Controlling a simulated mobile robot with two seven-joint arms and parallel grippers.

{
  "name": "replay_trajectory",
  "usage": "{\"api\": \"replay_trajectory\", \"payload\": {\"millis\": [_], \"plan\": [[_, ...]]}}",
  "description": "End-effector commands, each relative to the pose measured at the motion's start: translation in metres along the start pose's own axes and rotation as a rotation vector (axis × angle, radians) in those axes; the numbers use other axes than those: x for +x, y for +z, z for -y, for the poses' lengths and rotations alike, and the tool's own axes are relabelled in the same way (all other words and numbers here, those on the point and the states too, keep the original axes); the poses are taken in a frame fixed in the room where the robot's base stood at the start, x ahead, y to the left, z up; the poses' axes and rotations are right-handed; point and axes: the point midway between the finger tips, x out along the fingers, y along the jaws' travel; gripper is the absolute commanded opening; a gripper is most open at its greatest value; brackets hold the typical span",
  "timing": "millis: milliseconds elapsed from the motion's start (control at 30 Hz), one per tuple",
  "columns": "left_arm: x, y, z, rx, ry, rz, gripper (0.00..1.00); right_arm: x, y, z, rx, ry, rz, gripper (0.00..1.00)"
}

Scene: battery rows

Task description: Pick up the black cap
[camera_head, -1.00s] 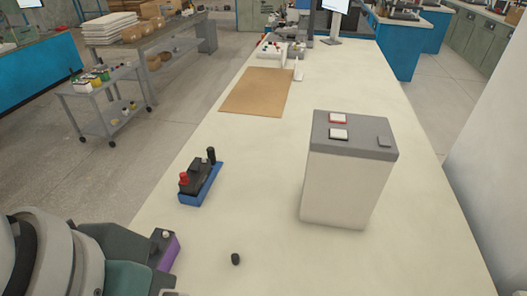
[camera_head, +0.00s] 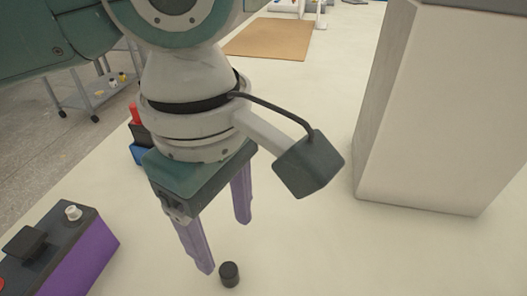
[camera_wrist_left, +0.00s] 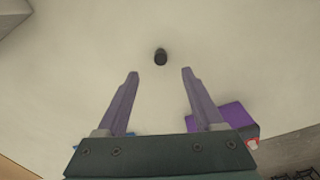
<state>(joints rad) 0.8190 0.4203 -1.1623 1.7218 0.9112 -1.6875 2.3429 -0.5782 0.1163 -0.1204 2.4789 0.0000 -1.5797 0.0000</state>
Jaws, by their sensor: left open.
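The black cap (camera_head: 229,274) is a small dark cylinder standing on the pale tabletop in the head view. It also shows in the left wrist view (camera_wrist_left: 160,57), just beyond the fingertips and about midway between them. My left gripper (camera_head: 228,246) has two purple fingers, spread apart and empty, pointing down at the table. The cap is close to the nearer fingertip and outside the fingers. In the left wrist view the gripper (camera_wrist_left: 160,72) shows nothing between its fingers. My right gripper is not in view.
A purple battery box (camera_head: 82,248) with a pale terminal stands at the lower left. A blue-based battery (camera_head: 139,150) is partly hidden behind my left wrist. A large pale box (camera_head: 428,120) stands at the right. A brown mat (camera_head: 270,40) lies farther back.

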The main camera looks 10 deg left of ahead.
Motion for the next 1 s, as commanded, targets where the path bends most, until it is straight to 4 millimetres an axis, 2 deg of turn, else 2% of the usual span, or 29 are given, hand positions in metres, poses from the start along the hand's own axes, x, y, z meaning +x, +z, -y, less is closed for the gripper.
{"api": "replay_trajectory", "payload": {"millis": [33, 300, 467, 700, 800, 1000], "plan": [[0.008, -0.003, -0.001, -0.02, -0.002, -0.009, 0.69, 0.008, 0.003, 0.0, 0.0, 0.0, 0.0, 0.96], [0.043, -0.005, 0.0, -0.038, -0.008, -0.013, 0.69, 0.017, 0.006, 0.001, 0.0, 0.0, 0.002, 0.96], [0.056, -0.006, 0.0, -0.037, -0.007, -0.013, 0.69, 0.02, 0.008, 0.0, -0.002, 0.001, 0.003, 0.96], [0.094, -0.009, 0.001, -0.035, -0.007, -0.013, 0.69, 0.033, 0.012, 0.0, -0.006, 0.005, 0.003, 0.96], [0.102, -0.009, 0.001, -0.035, -0.006, -0.013, 0.69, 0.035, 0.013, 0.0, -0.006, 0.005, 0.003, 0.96], [0.103, -0.009, 0.001, -0.034, -0.005, -0.012, 0.69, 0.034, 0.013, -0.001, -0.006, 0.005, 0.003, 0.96]]}}
